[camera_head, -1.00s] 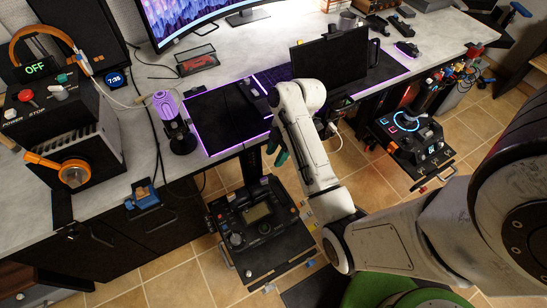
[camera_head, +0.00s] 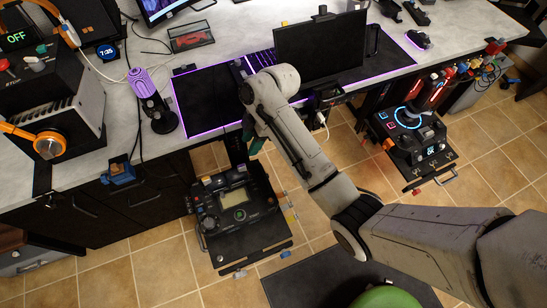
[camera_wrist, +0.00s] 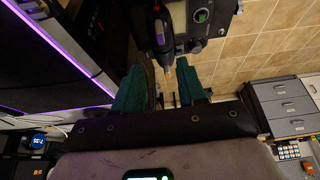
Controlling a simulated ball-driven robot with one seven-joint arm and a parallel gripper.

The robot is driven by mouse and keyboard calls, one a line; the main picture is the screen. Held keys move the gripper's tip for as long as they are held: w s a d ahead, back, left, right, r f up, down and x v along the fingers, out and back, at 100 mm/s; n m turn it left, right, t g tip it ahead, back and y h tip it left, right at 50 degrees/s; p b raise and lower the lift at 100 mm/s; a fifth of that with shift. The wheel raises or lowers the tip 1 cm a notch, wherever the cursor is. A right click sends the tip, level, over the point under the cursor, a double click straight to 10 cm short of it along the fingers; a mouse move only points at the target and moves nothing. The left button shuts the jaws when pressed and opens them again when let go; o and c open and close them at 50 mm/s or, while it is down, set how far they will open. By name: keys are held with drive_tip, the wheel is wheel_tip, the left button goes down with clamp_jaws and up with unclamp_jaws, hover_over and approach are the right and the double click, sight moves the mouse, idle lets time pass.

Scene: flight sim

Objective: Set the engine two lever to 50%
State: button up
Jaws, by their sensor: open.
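My gripper (camera_wrist: 160,72) shows two teal fingers spread apart in the wrist view. In the head view only a bit of teal (camera_head: 253,140) shows past my arm, above the left control unit. That black unit (camera_head: 236,213) has a screen, knobs and buttons and sits on a low tray below the desk edge. The wrist view shows part of a dark unit (camera_wrist: 203,32) with a green-lit knob.
A joystick unit (camera_head: 408,118) with a blue ring stands on the right tray. The desk (camera_head: 215,70) carries a monitor (camera_head: 320,48), a purple microphone (camera_head: 150,100) and a black box with an orange lever (camera_head: 45,145). Tiled floor (camera_head: 480,175) is open at right.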

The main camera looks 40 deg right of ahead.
sight(241, 165)
drive_tip(key=x, duration=1)
drive_tip(key=shift+f, duration=0.45)
clamp_jaws()
